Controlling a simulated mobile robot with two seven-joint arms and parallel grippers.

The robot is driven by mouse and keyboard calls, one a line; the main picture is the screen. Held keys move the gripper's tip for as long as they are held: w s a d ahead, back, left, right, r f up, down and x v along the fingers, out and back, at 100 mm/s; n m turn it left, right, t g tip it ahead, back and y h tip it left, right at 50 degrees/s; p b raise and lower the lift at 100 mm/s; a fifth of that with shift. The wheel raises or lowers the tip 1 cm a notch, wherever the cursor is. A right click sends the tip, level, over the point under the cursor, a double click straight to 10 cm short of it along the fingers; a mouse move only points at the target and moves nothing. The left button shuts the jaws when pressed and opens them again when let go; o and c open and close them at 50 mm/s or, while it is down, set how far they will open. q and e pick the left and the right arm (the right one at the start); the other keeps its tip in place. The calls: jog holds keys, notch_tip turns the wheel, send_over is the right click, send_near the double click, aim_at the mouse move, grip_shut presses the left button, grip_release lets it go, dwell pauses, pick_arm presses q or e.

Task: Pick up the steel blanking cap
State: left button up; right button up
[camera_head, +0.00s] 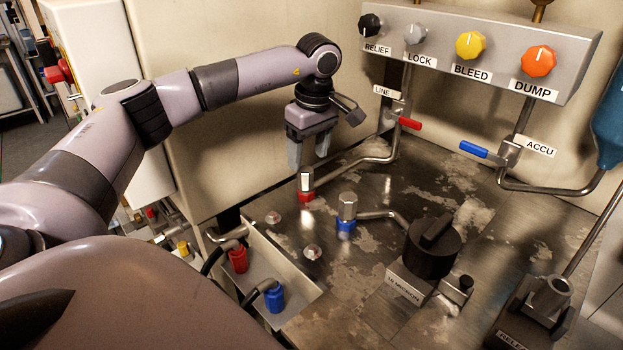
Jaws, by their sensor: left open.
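Two steel-topped fittings stand upright on the worn metal deck. One is a small steel cap (306,181) on a red collar (306,196). The other is a steel hex-like cap (347,207) on a blue collar (346,225), a little nearer and to the right. I cannot tell which of them is the steel blanking cap. My left gripper (309,157) points down with its fingers apart and nothing between them. It appears just above the red-collared cap, without clear contact. My right gripper is not in view.
A valve panel (480,50) with several knobs overhangs the back. A steel pipe (375,160) runs behind the red-collared fitting. A black rotary knob (432,247) stands at right. A tray (257,313) holds red (238,260) and blue (274,297) hose connectors in front.

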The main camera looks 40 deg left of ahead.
aim_at(306, 170)
pick_arm(q)
jog(key=f, duration=0.4)
jog(key=shift+a+f, duration=0.4)
jog(key=shift+f, duration=0.35)
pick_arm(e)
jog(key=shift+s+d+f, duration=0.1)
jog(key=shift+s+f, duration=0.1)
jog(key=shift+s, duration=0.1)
pick_arm(q)
grip_shut()
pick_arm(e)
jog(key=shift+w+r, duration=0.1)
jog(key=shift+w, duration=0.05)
pick_arm(q)
jog(key=shift+r, duration=0.1)
